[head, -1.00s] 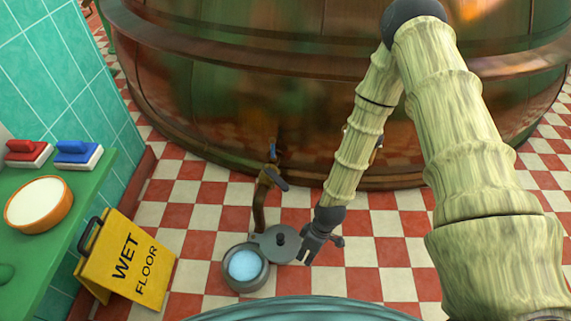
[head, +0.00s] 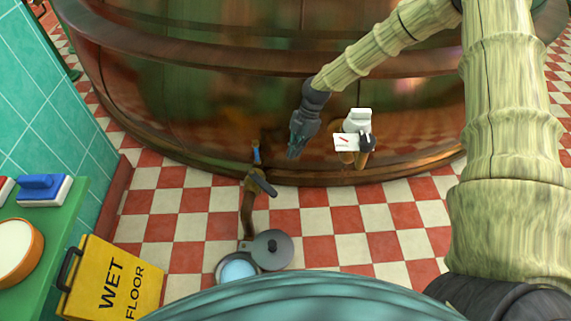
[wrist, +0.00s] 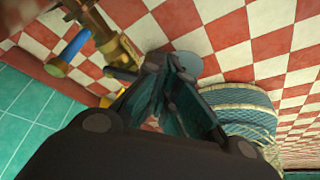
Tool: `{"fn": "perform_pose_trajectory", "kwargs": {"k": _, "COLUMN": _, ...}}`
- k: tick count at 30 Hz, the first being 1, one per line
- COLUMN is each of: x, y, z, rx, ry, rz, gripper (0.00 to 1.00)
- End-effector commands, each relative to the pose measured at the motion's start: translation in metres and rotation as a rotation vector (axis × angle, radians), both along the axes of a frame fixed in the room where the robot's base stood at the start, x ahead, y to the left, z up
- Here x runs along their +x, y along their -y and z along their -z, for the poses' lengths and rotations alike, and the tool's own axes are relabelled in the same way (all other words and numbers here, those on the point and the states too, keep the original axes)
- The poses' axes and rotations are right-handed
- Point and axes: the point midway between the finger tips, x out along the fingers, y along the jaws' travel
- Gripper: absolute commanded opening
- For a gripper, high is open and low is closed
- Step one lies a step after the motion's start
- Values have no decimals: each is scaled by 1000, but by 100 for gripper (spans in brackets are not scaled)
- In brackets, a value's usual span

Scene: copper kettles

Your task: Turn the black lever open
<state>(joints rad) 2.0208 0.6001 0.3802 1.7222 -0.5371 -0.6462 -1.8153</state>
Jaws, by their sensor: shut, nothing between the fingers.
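A black lever (head: 367,141) shows on the right-hand brass outlet (head: 360,160) low on the copper kettle's front. It is small, and its exact angle is hard to tell. My gripper (head: 294,152) hangs to the left of this outlet, pointing down, shut and empty, apart from the lever. In the wrist view, the dark fingers (wrist: 165,65) are closed together. The wrist view shows a brass fitting with a blue handle (wrist: 77,47), and I do not make out the black lever there.
A white piece (head: 358,120) and a white card with a red mark (head: 346,142) sit at the right outlet. A left tap with a dark bluish handle (head: 263,183) stands above a bucket (head: 238,269) and grey lid (head: 272,249). A yellow wet-floor sign (head: 112,282) stands left.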

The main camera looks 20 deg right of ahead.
Motion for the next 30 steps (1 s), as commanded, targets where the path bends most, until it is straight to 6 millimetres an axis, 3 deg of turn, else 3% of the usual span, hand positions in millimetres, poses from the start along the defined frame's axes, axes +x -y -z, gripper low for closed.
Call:
{"fn": "perform_pose_trajectory", "kwargs": {"k": 18, "x": -17, "y": -34, "z": 93, "rx": 0, "ry": -2, "rz": 2, "gripper": 0}}
{"fn": "perform_pose_trajectory", "kwargs": {"k": 24, "x": -27, "y": -58, "z": 89, "rx": 0, "ry": -1, "rz": 2, "gripper": 0}}
{"fn": "perform_pose_trajectory", "kwargs": {"k": 30, "x": -31, "y": -67, "z": 87, "rx": 0, "ry": -1, "rz": 4, "gripper": 0}}
